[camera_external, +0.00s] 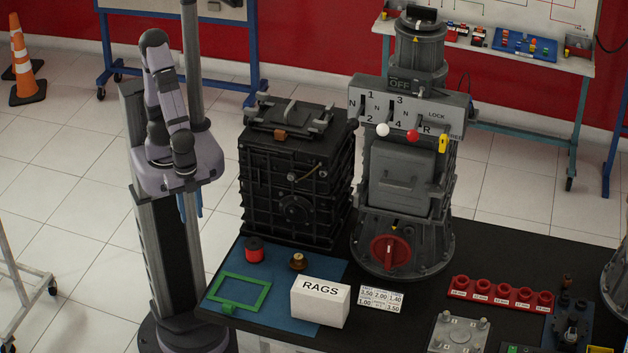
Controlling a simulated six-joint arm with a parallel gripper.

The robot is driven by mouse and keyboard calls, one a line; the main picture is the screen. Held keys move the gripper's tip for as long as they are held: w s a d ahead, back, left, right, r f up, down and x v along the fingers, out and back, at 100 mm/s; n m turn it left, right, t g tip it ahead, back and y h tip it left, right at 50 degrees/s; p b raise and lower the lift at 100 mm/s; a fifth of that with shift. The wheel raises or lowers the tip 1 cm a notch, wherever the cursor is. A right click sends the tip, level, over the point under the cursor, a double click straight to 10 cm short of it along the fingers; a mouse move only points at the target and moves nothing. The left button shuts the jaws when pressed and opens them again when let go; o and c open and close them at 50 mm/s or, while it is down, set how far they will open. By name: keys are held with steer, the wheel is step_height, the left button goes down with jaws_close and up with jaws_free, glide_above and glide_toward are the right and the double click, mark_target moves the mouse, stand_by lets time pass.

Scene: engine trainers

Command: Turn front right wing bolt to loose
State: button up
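No wing bolt can be made out for certain at this size. The black ribbed engine housing (290,195) stands at the back left of the bench, with a raised cover (290,118) and small fittings around it on top. A small orange-brown piece (280,134) sits at the cover's front edge. A light metal plate (459,333) with knob-like posts near its corners lies at the bench's front. My arm (170,100) is folded above its lilac mount, left of the black housing and apart from it. My gripper's fingers cannot be made out.
A grey gearbox unit (403,180) with levers and a red handle (389,251) stands right of the housing. A RAGS box (320,301), green frame (240,291), red spool (254,249) and red socket rack (500,295) lie in front. The black bench top (430,292) has some bare room.

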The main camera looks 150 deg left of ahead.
steer(key=w+a+r+n+t+p, duration=0.1)
steer(key=w+a+r+n+p, duration=0.15)
steer(key=w+a+r, duration=0.5)
steer(key=n+t+y+p, duration=0.2)
steer(key=n+y+p, duration=0.15)
steer(key=n, duration=0.35)
glide_toward(319, 121)
steer(key=shift+m, duration=0.25)
steer(key=shift+p+x, duration=1.15)
steer(key=shift+x, duration=3.05)
steer(key=shift+a, duration=0.1)
jaws_close()
